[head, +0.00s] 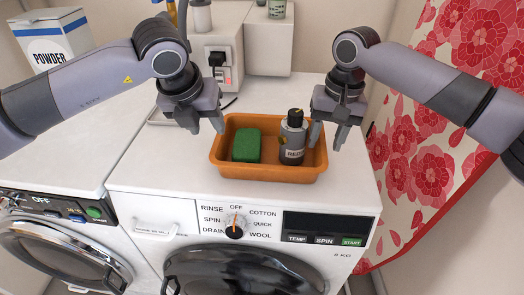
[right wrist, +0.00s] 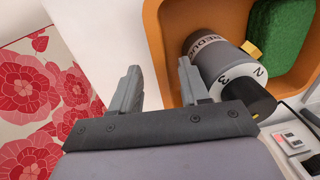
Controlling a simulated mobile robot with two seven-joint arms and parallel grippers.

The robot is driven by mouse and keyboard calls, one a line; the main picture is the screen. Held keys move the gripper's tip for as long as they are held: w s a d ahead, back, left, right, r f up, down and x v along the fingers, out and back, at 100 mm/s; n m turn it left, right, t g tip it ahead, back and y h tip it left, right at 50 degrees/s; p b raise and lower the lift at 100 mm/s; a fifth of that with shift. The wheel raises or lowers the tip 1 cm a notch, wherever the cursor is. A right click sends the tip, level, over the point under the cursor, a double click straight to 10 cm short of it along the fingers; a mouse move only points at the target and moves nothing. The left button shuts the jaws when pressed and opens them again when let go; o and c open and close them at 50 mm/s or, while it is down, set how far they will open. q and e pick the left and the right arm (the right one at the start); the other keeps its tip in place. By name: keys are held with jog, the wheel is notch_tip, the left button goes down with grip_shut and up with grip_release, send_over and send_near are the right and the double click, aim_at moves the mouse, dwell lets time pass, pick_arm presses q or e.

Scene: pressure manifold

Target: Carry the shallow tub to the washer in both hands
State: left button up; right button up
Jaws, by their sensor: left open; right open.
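The shallow tub (head: 265,174), orange, sits on top of the white washer; its wall also shows in the right wrist view (right wrist: 156,50). It holds a green sponge-like block (head: 246,145) and an upright dark grey bottle (head: 292,142) with a black cap. My left gripper (head: 206,127) is open at the tub's left end; whether its fingers straddle the rim is unclear. My right gripper (head: 328,138) is open at the right end. In the right wrist view its fingers (right wrist: 158,88) lie either side of the tub's wall, one over the inside beside the bottle.
The washer (head: 140,195) has a dial and display on its front, and another machine (head: 60,150) stands at left. Behind are a POWDER box (head: 55,40), a wall socket unit (head: 222,62) and a white block (head: 268,45). A red floral curtain (head: 440,120) hangs at right.

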notch_tip(320, 180, up, 9)
jog(key=shift+d, duration=0.45)
jog(key=shift+f, duration=0.1)
pick_arm(q)
jog(key=s+a+b, duration=0.1)
jog(key=a, duration=0.4)
jog(key=shift+s+a+b, duration=0.3)
jog(key=shift+a+b, duration=0.05)
jog(key=shift+a, duration=0.05)
pick_arm(e)
jog(key=shift+f, duration=0.85)
jog(key=shift+d, duration=0.1)
pick_arm(q)
notch_tip(320, 180, up, 4)
jog(key=p, duration=0.4)
jog(key=shift+f, duration=0.1)
pick_arm(e)
jog(key=d, duration=0.5)
jog(key=shift+s+d, duration=0.4)
